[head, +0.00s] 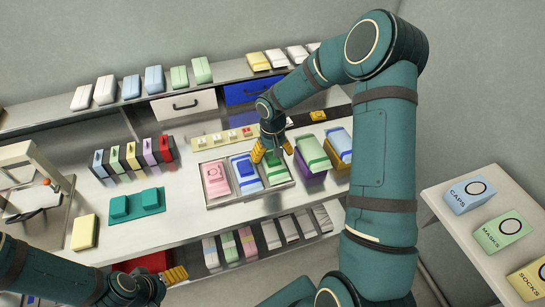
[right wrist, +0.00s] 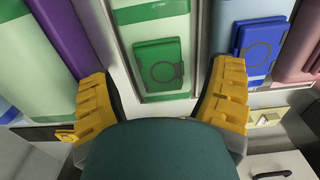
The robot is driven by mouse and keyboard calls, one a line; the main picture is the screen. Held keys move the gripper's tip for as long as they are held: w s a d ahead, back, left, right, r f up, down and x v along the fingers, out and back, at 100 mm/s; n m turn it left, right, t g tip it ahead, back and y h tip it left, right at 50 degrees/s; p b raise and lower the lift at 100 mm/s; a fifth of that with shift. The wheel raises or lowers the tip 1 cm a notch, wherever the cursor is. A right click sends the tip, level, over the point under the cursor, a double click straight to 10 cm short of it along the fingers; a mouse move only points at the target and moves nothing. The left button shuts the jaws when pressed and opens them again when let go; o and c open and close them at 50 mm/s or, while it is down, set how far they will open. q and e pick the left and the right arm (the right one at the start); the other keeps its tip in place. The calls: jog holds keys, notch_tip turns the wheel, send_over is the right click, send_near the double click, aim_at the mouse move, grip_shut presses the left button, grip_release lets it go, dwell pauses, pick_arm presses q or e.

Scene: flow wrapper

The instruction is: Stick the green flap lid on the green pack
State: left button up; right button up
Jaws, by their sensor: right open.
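The green pack (head: 277,174) lies in the right compartment of a grey tray (head: 292,185), and its white and green bands show in the right wrist view (right wrist: 150,15). The dark green flap lid (right wrist: 160,62), a square with a ring outline, lies on the pack's upper face; I cannot tell whether it is stuck down. My right gripper (head: 271,154) is open just above this pack, and in the right wrist view its fingers (right wrist: 160,78) stand apart on either side of the lid, touching nothing visible. My left gripper (head: 175,275) is low at the left, its opening unclear.
Blue (head: 245,172) and pink (head: 215,180) packs with lids lie in the same tray. Another green-banded pack (head: 312,153) rests on a purple box right of the tray. A teal double holder (head: 137,202) stands left, with bare counter between it and the tray.

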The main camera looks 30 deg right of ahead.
notch_tip(320, 180, up, 11)
jog(key=shift+f, duration=0.2)
dwell(0.6)
